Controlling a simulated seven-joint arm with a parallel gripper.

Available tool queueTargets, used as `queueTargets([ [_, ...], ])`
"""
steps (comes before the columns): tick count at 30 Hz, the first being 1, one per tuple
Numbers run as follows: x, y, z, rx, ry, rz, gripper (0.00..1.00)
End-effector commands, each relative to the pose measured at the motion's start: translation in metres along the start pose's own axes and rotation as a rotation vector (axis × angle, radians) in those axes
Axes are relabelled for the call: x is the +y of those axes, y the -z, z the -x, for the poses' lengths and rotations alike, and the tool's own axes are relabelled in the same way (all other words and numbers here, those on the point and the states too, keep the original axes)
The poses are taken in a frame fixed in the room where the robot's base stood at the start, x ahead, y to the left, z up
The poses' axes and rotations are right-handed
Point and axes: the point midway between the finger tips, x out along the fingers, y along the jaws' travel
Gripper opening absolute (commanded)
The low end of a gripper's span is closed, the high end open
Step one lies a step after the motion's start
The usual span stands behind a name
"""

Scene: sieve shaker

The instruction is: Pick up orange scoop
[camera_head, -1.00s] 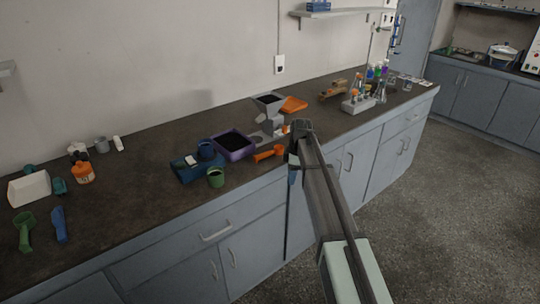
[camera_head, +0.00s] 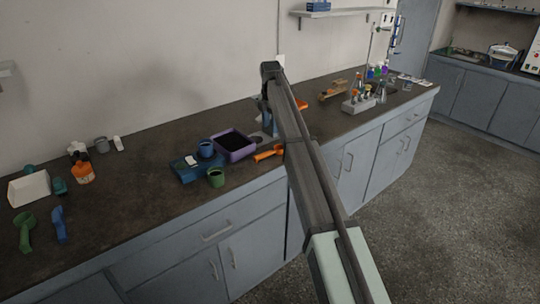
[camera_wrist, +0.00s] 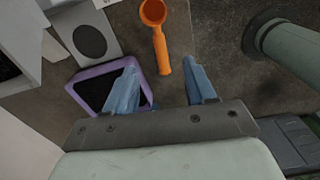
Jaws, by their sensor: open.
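The orange scoop (camera_head: 268,152) lies on the dark counter near its front edge, just right of the purple tray. In the wrist view the orange scoop (camera_wrist: 158,32) has its round bowl at the top and its handle pointing down toward my gripper. My gripper (camera_wrist: 163,68) is open with two blue fingers, and nothing is between them. The end of the scoop's handle shows at the gap between the fingertips, nearer the right one. In the head view my arm covers part of the counter, and my gripper (camera_head: 268,112) hangs above the counter behind the scoop.
The purple tray (camera_head: 250,153) with dark contents is beside the scoop; the left finger overlaps it in the wrist view. A flask rack (camera_head: 358,106) is at right.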

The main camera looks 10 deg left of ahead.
Motion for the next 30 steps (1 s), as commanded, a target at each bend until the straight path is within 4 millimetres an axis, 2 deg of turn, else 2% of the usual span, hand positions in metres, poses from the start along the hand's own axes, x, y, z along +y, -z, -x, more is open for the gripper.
queueTargets([
  [12, -0.001, 0.001, -0.066, 0.001, 0.0, -0.002, 0.55],
  [20, 0.001, 0.0, -0.08, 0.0, -0.001, -0.002, 0.55],
  [30, 0.002, 0.001, -0.121, 0.001, 0.0, -0.002, 0.55],
])
